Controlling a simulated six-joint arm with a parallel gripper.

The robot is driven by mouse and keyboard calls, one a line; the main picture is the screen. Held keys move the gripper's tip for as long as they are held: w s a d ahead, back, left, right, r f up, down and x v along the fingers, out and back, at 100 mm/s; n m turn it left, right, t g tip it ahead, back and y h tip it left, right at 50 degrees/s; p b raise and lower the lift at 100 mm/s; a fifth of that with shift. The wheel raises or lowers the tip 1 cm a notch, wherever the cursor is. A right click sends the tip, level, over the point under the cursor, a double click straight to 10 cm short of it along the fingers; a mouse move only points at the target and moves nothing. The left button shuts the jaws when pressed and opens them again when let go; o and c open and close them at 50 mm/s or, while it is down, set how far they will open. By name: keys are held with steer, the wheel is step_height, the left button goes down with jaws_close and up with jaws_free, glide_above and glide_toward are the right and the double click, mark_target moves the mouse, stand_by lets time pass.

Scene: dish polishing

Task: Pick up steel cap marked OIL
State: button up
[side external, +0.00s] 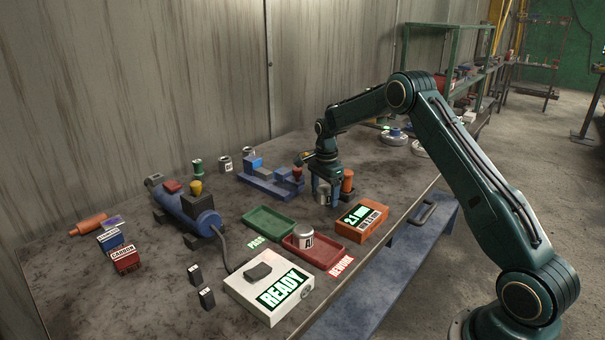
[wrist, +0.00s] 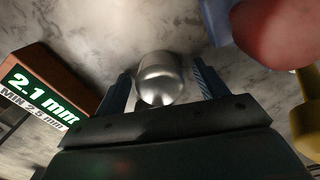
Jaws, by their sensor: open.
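My gripper (side external: 323,198) points down at the table, open, with its fingers on either side of a steel cap (side external: 324,197). In the wrist view the shiny cap (wrist: 160,80) sits between the two blue fingers (wrist: 160,92), with a narrow gap visible at the sides. No mark can be read on this cap. Another steel cap (side external: 303,238) with a partly readable label lies in the red REWORK tray (side external: 330,257). Two more steel caps stand at the back, one at left (side external: 226,164) with a small dark label and one behind it (side external: 248,152).
An orange gauge (side external: 362,223) reading 2.1 mm stands close right of my gripper. A blue clamp fixture (side external: 268,181) is behind left. The green PASS tray (side external: 268,222) is empty. A blue polishing motor (side external: 190,212) and white READY box (side external: 268,290) stand further left and front.

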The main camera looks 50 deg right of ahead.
mark_target(324, 188)
stand_by(0.4)
steer(key=c, duration=1.2)
steer(key=shift+r, duration=0.15)
step_height(324, 188, up, 20)
steer(key=shift+f, duration=0.1)
steer(key=shift+a+f, duration=0.1)
stand_by(0.4)
